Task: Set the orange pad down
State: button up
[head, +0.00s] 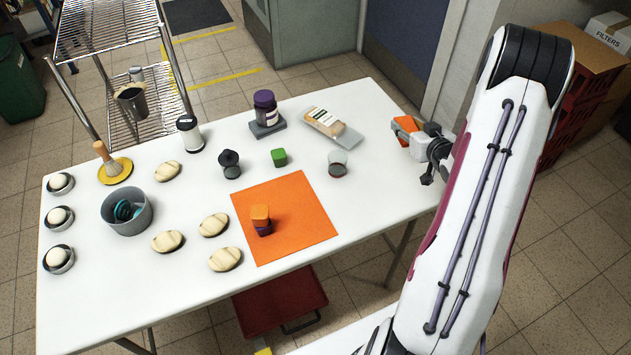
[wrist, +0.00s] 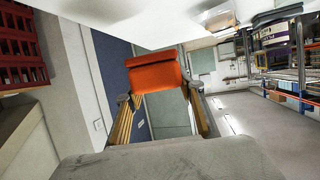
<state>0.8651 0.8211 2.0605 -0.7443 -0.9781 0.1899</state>
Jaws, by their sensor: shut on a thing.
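The orange pad (head: 405,125) is held beyond the right end of the white table's back edge. My gripper (head: 416,141) is shut on it, with the arm reaching in from the right. In the wrist view the orange pad (wrist: 155,73) spans between the two yellowish fingers of my gripper (wrist: 158,101). It looks like a thick, soft-edged block and touches nothing else that I can see. The head view shows only part of it, since my gripper covers the rest.
The white table (head: 300,95) carries an orange mat (head: 305,215) with stacked orange and purple blocks (head: 261,218). The table's right end is bare.

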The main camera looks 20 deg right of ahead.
jog(key=w+a+n+y, duration=0.2)
jog(key=a, duration=0.7)
jog(key=w+a+n+y, duration=0.1)
jog(key=w+a+y, duration=0.1)
jog(key=a, duration=0.7)
jog(key=s+a+n+y, duration=0.4)
jog(key=a, duration=1.1)
jog(key=shift+s+a+r+g, duration=0.2)
jog(key=shift+a+r+g, duration=0.05)
jog(key=shift+r+g, duration=0.05)
jog(key=shift+f, duration=2.95)
jog(key=shift+f, duration=2.05)
jog(key=shift+f, duration=0.1)
